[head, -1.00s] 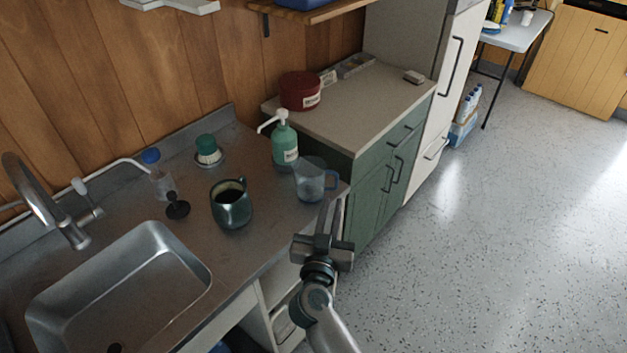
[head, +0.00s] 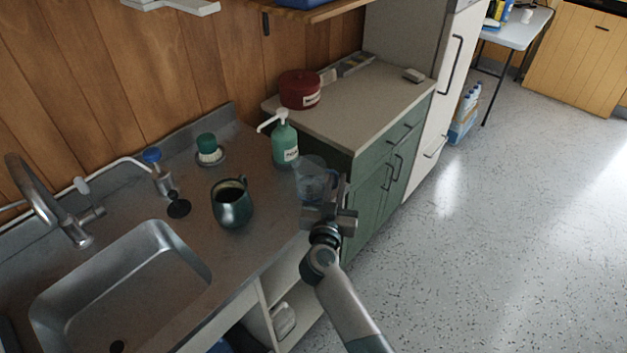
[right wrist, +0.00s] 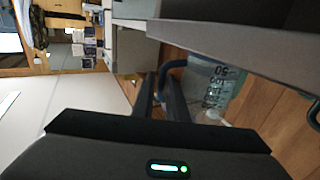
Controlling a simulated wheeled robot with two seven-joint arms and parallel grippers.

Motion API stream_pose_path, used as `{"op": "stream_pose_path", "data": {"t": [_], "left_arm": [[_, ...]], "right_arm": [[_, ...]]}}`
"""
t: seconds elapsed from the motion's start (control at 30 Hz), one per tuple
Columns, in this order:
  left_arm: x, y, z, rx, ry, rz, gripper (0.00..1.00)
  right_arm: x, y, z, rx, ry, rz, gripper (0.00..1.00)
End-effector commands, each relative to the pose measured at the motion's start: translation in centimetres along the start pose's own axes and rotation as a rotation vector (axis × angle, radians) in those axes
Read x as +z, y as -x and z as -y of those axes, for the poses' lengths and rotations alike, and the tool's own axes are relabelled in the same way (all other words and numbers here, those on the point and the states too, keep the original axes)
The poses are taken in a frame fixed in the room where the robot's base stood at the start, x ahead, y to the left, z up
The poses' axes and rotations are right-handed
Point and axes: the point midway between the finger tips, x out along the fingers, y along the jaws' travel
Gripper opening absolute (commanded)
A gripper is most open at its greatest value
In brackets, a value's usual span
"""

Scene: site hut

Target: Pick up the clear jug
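The clear jug (head: 313,182) stands upright on the metal worktop near its right front corner. It has a bluish handle on its right side. In the right wrist view the jug (right wrist: 212,88) shows dark measuring marks, and its handle is close to my fingertips. My right gripper (head: 335,190) is at the handle side of the jug and covers part of it. In the right wrist view my right gripper (right wrist: 161,92) has its fingers apart, with the handle at or between their tips; contact is unclear. My left gripper is not in view.
A green pump bottle (head: 285,143) stands just behind the jug. The green cabinet (head: 375,185) rises beside the worktop's right end. Open floor lies to the right.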

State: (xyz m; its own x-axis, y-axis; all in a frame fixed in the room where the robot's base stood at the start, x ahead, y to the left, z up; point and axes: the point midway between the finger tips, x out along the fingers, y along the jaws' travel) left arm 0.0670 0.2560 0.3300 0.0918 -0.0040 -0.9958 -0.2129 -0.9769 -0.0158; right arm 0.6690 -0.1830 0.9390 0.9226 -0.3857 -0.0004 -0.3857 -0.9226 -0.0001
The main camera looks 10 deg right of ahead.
Motion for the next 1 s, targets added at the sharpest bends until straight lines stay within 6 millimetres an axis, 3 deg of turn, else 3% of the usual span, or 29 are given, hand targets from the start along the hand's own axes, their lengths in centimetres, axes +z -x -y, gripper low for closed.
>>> {"op": "stream_pose_path", "data": {"t": [0.43,0.97,1.0], "left_arm": [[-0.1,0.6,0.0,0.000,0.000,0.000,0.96],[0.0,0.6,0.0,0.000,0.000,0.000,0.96],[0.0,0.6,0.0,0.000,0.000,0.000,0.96]], "right_arm": [[-0.1,-4.7,0.1,0.001,0.002,-0.001,0.13],[0.0,-5.0,0.1,0.000,0.000,-0.001,0.13],[0.0,-5.0,0.1,0.000,0.000,-0.001,0.03]]}}
